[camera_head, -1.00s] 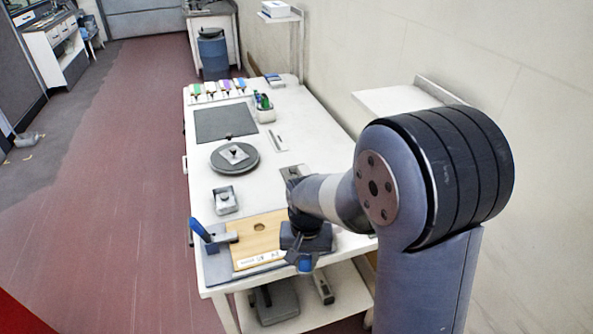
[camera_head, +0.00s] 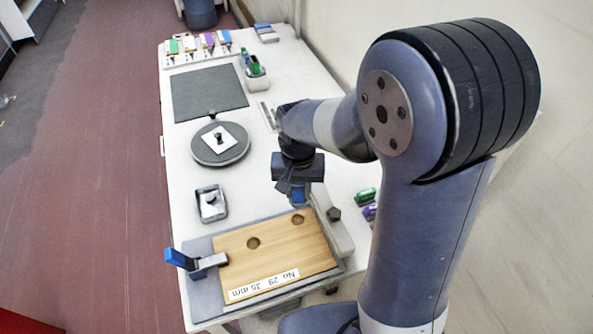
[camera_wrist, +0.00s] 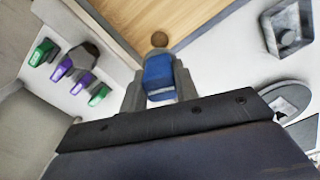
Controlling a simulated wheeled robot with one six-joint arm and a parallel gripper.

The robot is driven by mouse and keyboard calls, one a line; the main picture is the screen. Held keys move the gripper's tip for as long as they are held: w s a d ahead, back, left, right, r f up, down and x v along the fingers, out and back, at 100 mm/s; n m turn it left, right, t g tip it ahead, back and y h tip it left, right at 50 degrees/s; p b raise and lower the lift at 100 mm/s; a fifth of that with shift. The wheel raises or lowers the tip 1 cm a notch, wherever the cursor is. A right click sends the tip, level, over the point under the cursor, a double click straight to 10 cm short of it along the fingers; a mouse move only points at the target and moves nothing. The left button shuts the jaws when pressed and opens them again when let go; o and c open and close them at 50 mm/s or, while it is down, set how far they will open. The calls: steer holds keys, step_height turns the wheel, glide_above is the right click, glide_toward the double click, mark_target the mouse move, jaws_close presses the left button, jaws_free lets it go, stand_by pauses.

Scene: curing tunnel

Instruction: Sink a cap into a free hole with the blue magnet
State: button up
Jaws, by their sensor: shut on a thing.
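A wooden board (camera_head: 285,256) with two round holes and a label reading "No 29 35 mm" lies at the table's near end. One hole (camera_head: 253,243) is left of the middle, the other (camera_head: 297,219) near the far edge. My gripper (camera_head: 297,188) is shut on the blue magnet (camera_head: 298,198), just beyond the far-edge hole. The wrist view shows the blue magnet (camera_wrist: 159,77) between the fingers, with that hole (camera_wrist: 159,40) just past it. I cannot tell whether a cap is on the magnet. A metal tray (camera_head: 222,213) left of the gripper holds a small pale piece with a dark top.
A blue-handled clamp (camera_head: 182,260) holds the board's left side. A grey bar with a dark knob (camera_head: 334,213) runs along its right. Green (camera_head: 366,195) and purple (camera_head: 370,212) pieces lie to the right. A round grey turntable (camera_head: 207,155) and dark mat (camera_head: 210,92) lie farther back.

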mark_target(298, 205)
steer(key=shift+f+b, duration=2.5)
steer(key=shift+f, duration=0.7)
steer(key=shift+s, duration=0.2)
steer(key=shift+f+b, duration=0.65)
steer(key=shift+f, duration=0.2)
steer(key=shift+s+d, duration=0.1)
steer(key=shift+s, duration=0.1)
stand_by(0.6)
steer(key=shift+w+r+p, duration=0.1)
steer(key=shift+r+p, duration=2.65)
steer(key=shift+r, duration=0.8)
